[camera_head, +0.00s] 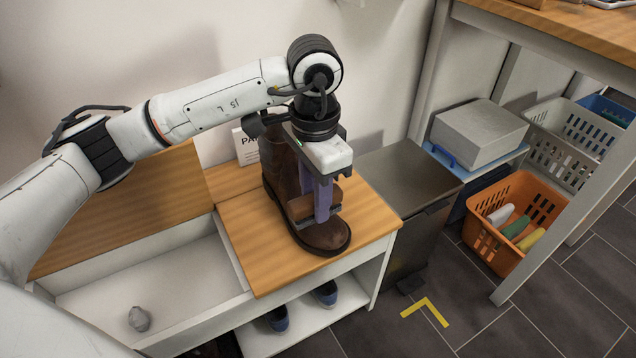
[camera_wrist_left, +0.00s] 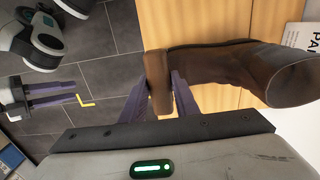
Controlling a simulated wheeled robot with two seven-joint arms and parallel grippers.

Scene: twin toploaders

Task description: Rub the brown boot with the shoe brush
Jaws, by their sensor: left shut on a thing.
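The brown boot (camera_head: 327,237) stands upright on the wooden bench top (camera_head: 258,262), its toe toward the front right. Its shaft is partly hidden behind my left gripper (camera_head: 323,207). That gripper points down over the boot's foot and is shut on the shoe brush (camera_head: 300,207), a brown block between the purple fingers. In the left wrist view the brush (camera_wrist_left: 158,82) sits between the fingertips, close to the toe end of the boot (camera_wrist_left: 235,65); whether they touch I cannot tell. My right gripper (camera_wrist_left: 65,96) shows at the left of that view, fingers apart and empty.
An open bench compartment (camera_head: 170,275) holds a small grey lump (camera_head: 139,319). Blue shoes (camera_head: 325,293) stand on the shelf below. A dark metal bin (camera_head: 410,180) stands right of the bench. An orange basket (camera_head: 515,220) and a grey box (camera_head: 478,133) are further right. A sign (camera_head: 245,147) stands behind the boot.

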